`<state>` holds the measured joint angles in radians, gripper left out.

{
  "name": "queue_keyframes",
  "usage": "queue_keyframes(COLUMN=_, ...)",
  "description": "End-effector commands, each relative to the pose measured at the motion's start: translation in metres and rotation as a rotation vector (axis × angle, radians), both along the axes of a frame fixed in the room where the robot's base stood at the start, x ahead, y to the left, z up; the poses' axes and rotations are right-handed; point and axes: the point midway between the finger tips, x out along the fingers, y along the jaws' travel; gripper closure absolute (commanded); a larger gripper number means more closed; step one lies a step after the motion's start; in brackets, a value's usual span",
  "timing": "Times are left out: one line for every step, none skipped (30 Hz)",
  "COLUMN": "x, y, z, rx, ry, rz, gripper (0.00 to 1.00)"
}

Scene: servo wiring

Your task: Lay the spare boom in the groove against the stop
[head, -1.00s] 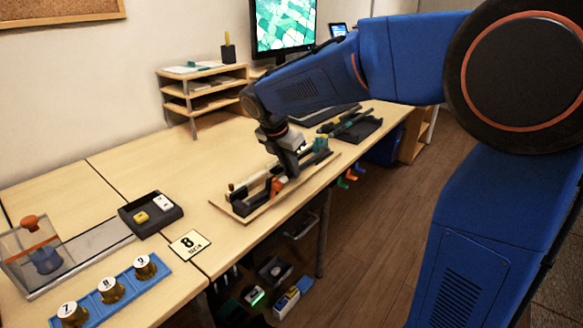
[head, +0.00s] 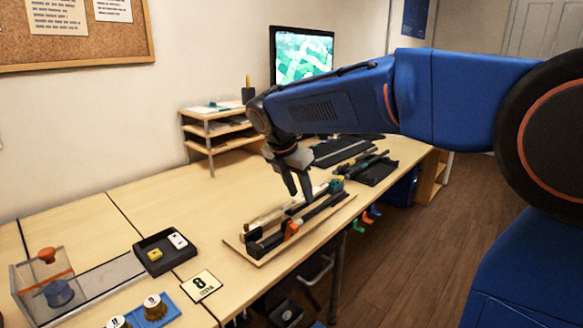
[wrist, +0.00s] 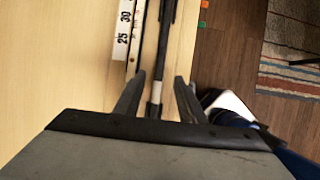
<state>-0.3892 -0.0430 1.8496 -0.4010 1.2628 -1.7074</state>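My gripper (head: 300,197) is over the wooden fixture board (head: 243,250), its fingers pointing down. In the wrist view its fingers (wrist: 157,84) are apart, with nothing held between them. A thin dark rod with a pale band (wrist: 156,97), seemingly the boom, runs lengthwise below and between the fingers. A white scale (wrist: 123,38) marked 25 and 30 lies left of it. In the head view a long dark bar (head: 318,212) lies along the board's right side. The groove and the rod's contact with any stop cannot be made out.
An orange piece (head: 291,229) sits on the board's near right part. A dark tray (head: 388,172) with rods stands beyond the board. Bare table lies left of the board.

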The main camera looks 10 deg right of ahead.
Motion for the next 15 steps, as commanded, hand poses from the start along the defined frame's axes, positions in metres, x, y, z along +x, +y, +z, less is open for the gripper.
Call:
queue_keyframes(x=-0.003, y=0.004, z=0.01, rx=0.002, ry=-0.002, rz=0.001, gripper=0.64)
queue_keyframes(x=-0.003, y=0.006, z=0.016, rx=0.002, ry=-0.002, rz=0.001, gripper=0.64)
queue_keyframes(x=-0.005, y=0.008, z=0.023, rx=0.002, ry=-0.002, rz=0.001, gripper=0.64)
queue_keyframes(x=-0.007, y=0.01, z=0.029, rx=0.002, ry=-0.002, rz=0.001, gripper=0.64)
queue_keyframes(x=-0.008, y=0.012, z=0.034, rx=0.002, ry=-0.002, rz=0.001, gripper=0.64)
queue_keyframes(x=-0.01, y=0.015, z=0.041, rx=0.002, ry=-0.002, rz=0.001, gripper=0.64)
queue_keyframes(x=-0.011, y=0.016, z=0.046, rx=0.001, ry=-0.001, rz=0.001, gripper=0.64)
queue_keyframes(x=-0.012, y=0.018, z=0.051, rx=0.001, ry=-0.001, rz=0.001, gripper=0.64)
queue_keyframes(x=-0.013, y=0.02, z=0.057, rx=0.001, ry=-0.001, rz=0.001, gripper=0.64)
queue_keyframes(x=-0.015, y=0.021, z=0.061, rx=0.001, ry=-0.001, rz=0.0, gripper=0.64)
queue_keyframes(x=-0.016, y=0.022, z=0.065, rx=0.001, ry=-0.001, rz=0.0, gripper=0.64)
queue_keyframes(x=-0.017, y=0.024, z=0.07, rx=0.001, ry=-0.001, rz=0.001, gripper=0.64)
queue_keyframes(x=-0.018, y=0.025, z=0.073, rx=0.001, ry=-0.001, rz=0.0, gripper=0.64)
queue_keyframes(x=-0.018, y=0.026, z=0.076, rx=0.0, ry=0.0, rz=0.0, gripper=0.64)
queue_keyframes(x=-0.019, y=0.027, z=0.079, rx=0.0, ry=0.0, rz=0.0, gripper=0.64)
